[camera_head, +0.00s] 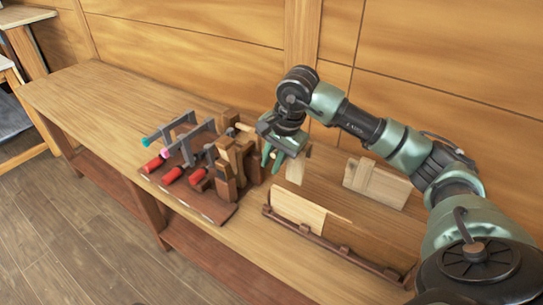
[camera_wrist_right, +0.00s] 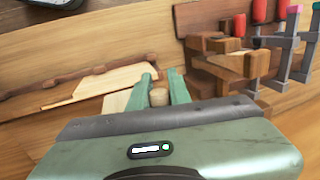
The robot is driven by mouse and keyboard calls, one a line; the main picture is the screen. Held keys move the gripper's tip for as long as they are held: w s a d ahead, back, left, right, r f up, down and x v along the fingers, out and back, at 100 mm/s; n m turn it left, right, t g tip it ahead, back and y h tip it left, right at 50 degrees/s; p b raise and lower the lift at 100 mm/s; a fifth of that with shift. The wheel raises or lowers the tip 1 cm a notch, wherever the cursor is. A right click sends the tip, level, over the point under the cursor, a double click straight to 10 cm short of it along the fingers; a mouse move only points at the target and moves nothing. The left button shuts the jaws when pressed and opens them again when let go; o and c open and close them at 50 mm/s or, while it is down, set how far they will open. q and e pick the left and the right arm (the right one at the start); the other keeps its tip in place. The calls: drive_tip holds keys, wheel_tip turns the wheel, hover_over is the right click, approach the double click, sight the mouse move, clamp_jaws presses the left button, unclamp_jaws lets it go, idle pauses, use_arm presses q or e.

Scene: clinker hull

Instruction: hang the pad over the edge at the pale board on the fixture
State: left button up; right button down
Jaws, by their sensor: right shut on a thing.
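My right gripper (camera_head: 283,158) is shut on a small wooden pad (camera_head: 296,171) and holds it above the bench. Part of the pad hangs below the fingers. In the right wrist view the pad's rounded end (camera_wrist_right: 159,97) shows between the green fingers (camera_wrist_right: 161,90). The fixture (camera_head: 335,246) is a long dark rail with small blocks along the bench. The pale board (camera_head: 298,209) stands at its left part; it also shows in the right wrist view (camera_wrist_right: 115,79). The pad is above and behind the pale board, apart from it in the head view. My left gripper is not in view.
Several clamps with red handles (camera_head: 173,175) and brown wooden clamps (camera_head: 228,168) stand on a dark board (camera_head: 205,203) left of the gripper. A pale wooden block (camera_head: 378,185) stands at the back right near the wall. The bench's left end (camera_head: 90,90) is clear.

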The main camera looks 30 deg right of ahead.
drive_tip(key=shift+f+b, duration=5.55)
drive_tip(key=shift+f, duration=3.5)
drive_tip(key=shift+f+b, duration=0.3)
drive_tip(key=shift+b, duration=0.1)
drive_tip(key=c, duration=1.2)
unclamp_jaws()
drive_tip(key=shift+c, duration=0.2)
drive_tip(key=b+v, duration=0.1)
drive_tip(key=v, duration=0.6)
drive_tip(key=shift+r, duration=0.4)
drive_tip(key=shift+s+f, duration=0.1)
drive_tip(key=shift+s, duration=0.1)
